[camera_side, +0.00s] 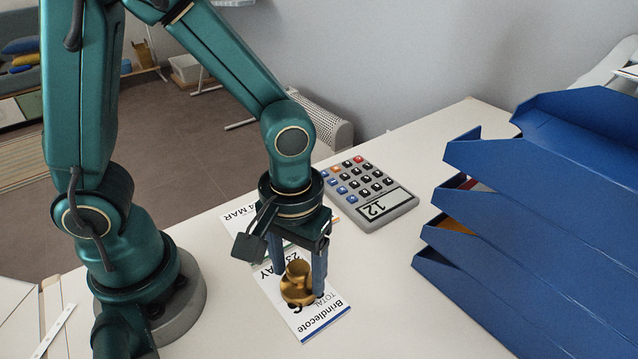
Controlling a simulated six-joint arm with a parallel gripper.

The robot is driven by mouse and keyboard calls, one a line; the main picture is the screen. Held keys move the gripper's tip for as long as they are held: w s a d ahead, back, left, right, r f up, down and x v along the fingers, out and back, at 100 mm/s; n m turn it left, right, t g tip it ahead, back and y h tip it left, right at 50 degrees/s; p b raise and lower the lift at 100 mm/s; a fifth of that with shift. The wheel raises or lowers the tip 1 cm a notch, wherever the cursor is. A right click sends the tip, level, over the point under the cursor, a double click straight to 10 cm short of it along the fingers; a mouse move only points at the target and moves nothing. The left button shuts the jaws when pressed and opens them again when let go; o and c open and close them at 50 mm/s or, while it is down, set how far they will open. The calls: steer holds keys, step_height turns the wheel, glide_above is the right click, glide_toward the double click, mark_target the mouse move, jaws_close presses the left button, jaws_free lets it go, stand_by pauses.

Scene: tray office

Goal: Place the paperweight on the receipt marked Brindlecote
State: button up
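The brass paperweight (297,286), a round body with a knob on top, is over the receipt marked Brindlecote (329,314). This white slip has a blue stripe at its near end and the words TOTAL and 23 MAY. My gripper (299,281) points down with its fingers on either side of the paperweight. I cannot tell whether the fingers press on it or stand slightly apart. I also cannot tell whether its base touches the paper. The paperweight and gripper hide the middle of the receipt.
Another printed slip reading 4 MAR (240,213) lies farther back, partly hidden by my gripper. A grey calculator (385,217) lies behind to the right. Stacked blue trays (545,205) stand at the right. The white desk (400,315) is clear in front of them.

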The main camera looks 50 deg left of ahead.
mark_target(297, 266)
stand_by(0.3)
step_height(297, 266, up, 12)
steer(key=s+a+m+t, duration=0.2)
steer(key=a+m+t, duration=0.2)
steer(key=a, duration=0.3)
steer(key=shift+s+r+m+t, duration=0.15)
steer(key=shift+r+m+t, duration=0.2)
steer(key=shift+t, duration=0.45)
stand_by(1.0)
